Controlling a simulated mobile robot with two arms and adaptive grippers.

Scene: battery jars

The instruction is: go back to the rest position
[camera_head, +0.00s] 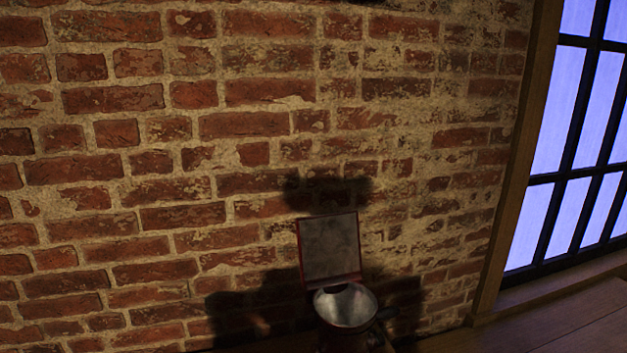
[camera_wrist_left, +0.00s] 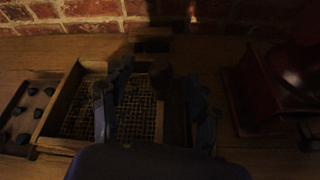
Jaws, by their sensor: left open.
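My left gripper (camera_wrist_left: 157,92) shows in the left wrist view with its two dark fingers spread apart and nothing visible clamped between them. It is above a wooden tray with a mesh bottom (camera_wrist_left: 75,118). A dark rounded object (camera_wrist_left: 161,74) shows between the fingertips, apparently beyond them; the dim light hides what it is. Neither gripper shows in the head view, and my right gripper is in no view.
A red device with a metal bowl (camera_head: 345,304) and an upright grey panel (camera_head: 330,248) stands before the brick wall (camera_head: 250,125). A dark red object (camera_wrist_left: 258,95) is right of the tray. A shallow tray of dark lumps (camera_wrist_left: 20,122) is left. A window (camera_head: 575,130) is at right.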

